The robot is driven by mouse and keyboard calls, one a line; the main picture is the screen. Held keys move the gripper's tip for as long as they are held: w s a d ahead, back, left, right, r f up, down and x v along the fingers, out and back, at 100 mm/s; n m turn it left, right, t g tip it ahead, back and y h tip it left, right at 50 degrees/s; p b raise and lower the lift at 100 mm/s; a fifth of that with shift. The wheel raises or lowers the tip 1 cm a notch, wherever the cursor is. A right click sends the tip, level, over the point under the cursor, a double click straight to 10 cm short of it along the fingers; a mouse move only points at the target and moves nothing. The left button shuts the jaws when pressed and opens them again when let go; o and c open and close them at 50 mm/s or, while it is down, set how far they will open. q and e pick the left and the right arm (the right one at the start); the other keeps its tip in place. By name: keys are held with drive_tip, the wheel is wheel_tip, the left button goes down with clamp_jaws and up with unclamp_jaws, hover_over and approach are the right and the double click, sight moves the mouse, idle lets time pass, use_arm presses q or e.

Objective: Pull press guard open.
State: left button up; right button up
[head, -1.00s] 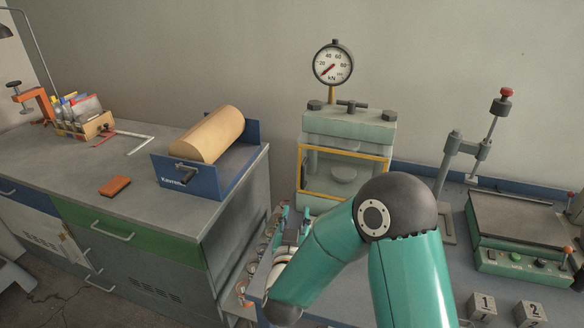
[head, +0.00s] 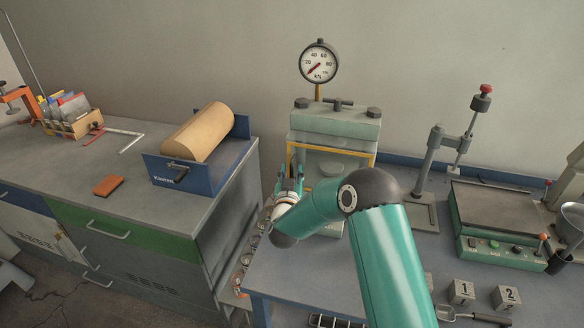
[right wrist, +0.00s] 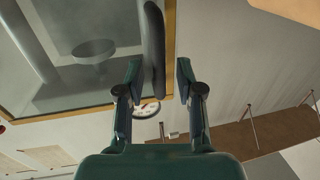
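The press (head: 335,125) stands at the back of the bench with a dial gauge on top. Its guard (head: 330,149) is a clear panel in a yellow frame and looks closed. My right gripper (head: 289,172) is at the guard's left edge. In the right wrist view the guard frame (right wrist: 168,35) and a dark bar handle (right wrist: 153,50) show large. The fingers of my right gripper (right wrist: 158,75) are apart, with the handle's end between or just beyond them. I cannot tell whether they touch it. My left gripper is not in view.
A blue roll holder (head: 200,188) with a brown roll stands on the grey cabinet at the left. A lever stand (head: 435,165) and a green-based plate device (head: 500,220) are at the right. Numbered blocks (head: 461,291) sit near the front.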

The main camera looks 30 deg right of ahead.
drive_tip(key=shift+w+d, duration=0.25)
drive_tip(key=shift+w, duration=0.05)
drive_tip(key=shift+c, duration=0.2)
clamp_jaws()
